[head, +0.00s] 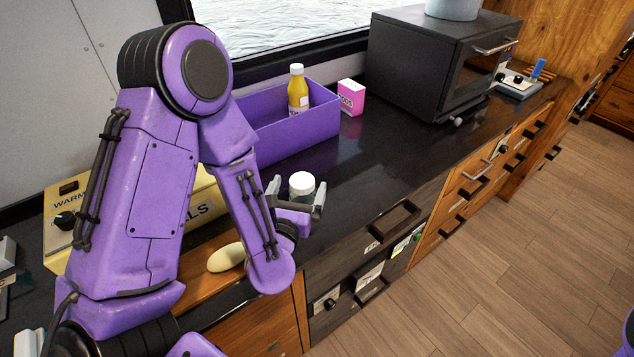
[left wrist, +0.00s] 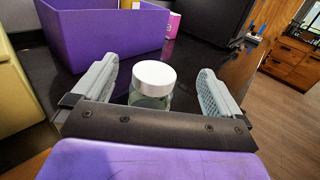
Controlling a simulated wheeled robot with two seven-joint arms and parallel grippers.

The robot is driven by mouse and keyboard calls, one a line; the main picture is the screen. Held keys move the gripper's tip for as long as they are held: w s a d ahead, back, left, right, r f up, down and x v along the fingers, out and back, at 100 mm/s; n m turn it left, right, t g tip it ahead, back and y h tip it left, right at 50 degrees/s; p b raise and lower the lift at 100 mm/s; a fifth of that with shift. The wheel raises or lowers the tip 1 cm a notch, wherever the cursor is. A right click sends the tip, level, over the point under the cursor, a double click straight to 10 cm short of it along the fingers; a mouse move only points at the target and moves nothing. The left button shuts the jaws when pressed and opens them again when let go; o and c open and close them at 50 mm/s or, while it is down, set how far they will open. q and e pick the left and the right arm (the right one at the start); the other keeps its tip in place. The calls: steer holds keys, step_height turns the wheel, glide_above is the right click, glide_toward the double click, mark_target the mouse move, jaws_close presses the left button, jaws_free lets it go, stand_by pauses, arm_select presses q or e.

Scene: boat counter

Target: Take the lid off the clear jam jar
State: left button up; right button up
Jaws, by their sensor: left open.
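The clear jam jar (left wrist: 150,102) stands upright on the dark counter, with its white lid (left wrist: 154,75) on top. In the head view the jar (head: 301,193) and its lid (head: 301,179) are just beyond my left gripper (head: 297,195). My left gripper is open. In the left wrist view its two grey fingers (left wrist: 157,88) stand on either side of the jar, with a gap on each side. The gripper's crossbar hides the jar's lower part. My right gripper is not in view.
A purple bin (head: 290,133) holding a yellow bottle (head: 298,93) stands behind the jar. A pink box (head: 351,97) and a black oven (head: 430,62) are further right. A pale oval object (head: 226,257) lies on a wooden board nearby. The counter right of the jar is clear.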

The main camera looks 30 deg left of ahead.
arm_select(q)
steer(key=f+b, duration=0.2)
steer(key=s+f+b, duration=0.1)
steer(key=f+b, duration=0.5)
steer(key=shift+s, duration=0.25)
steer(key=x, duration=0.2)
steer(key=p+x, duration=0.1)
steer(key=x, duration=0.2)
steer(key=r+p+x, duration=0.1)
steer(key=x, duration=0.1)
steer(key=shift+w, duration=0.2)
steer(key=shift+w+f, duration=0.2)
steer(key=shift+w, duration=0.05)
steer(key=shift+r, duration=0.1)
steer(key=c, duration=1.2)
